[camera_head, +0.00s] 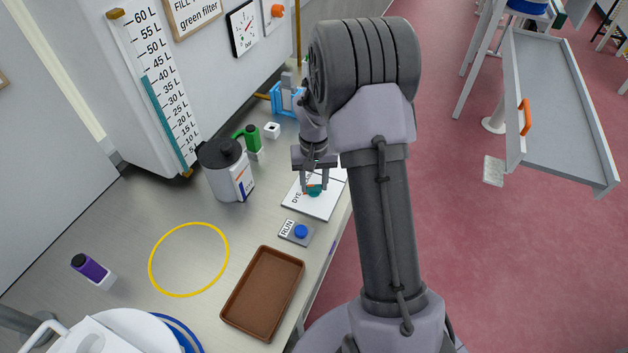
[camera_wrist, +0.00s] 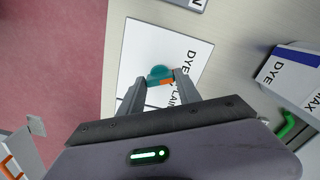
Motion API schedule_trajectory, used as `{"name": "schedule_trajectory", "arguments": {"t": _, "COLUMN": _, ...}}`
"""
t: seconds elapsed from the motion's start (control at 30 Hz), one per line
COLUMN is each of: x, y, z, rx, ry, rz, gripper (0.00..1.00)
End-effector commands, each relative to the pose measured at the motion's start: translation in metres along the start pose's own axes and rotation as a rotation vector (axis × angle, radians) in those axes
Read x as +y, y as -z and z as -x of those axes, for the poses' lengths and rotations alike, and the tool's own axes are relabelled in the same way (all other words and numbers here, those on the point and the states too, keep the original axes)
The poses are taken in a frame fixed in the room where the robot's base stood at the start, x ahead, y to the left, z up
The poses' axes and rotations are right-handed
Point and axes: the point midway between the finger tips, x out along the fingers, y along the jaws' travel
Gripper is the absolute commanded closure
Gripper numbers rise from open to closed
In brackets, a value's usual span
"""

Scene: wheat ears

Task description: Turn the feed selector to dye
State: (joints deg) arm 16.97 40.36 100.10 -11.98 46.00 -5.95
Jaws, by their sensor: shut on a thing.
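The feed selector is a teal knob with an orange pointer (camera_wrist: 160,75) on a white plate (camera_wrist: 140,50) with the printed words DYE and what looks like PLAIN. In the wrist view the orange pointer lies between my fingers, toward the PLAIN lettering. My gripper (camera_wrist: 158,84) is shut on the knob. In the head view the knob (camera_head: 315,190) shows just below my gripper (camera_head: 314,177), and the plate (camera_head: 318,208) lies flat on the bench with DYE at its left. My arm hides the plate's right side.
A RUN button plate (camera_head: 296,232) lies just in front of the selector plate. A brown tray (camera_head: 262,292) and a yellow ring (camera_head: 189,259) are nearer. A DYE-labelled canister (camera_head: 225,170) stands to the left. The bench edge (camera_head: 330,245) is close on the right.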

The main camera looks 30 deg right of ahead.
Motion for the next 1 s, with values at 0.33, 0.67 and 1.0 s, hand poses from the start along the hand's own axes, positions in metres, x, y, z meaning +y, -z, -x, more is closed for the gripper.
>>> {"name": "schedule_trajectory", "arguments": {"t": 0.33, "x": -0.0001, "y": 0.0004, "z": 0.0006, "rx": 0.001, "ry": 0.0, "rz": 0.034, "gripper": 1.0}}
{"name": "schedule_trajectory", "arguments": {"t": 0.67, "x": -0.0001, "y": 0.0005, "z": 0.0005, "rx": 0.002, "ry": 0.0, "rz": 0.034, "gripper": 0.46}}
{"name": "schedule_trajectory", "arguments": {"t": 1.0, "x": 0.0, "y": 0.0003, "z": 0.0011, "rx": 0.001, "ry": 0.0, "rz": 0.032, "gripper": 0.38}}
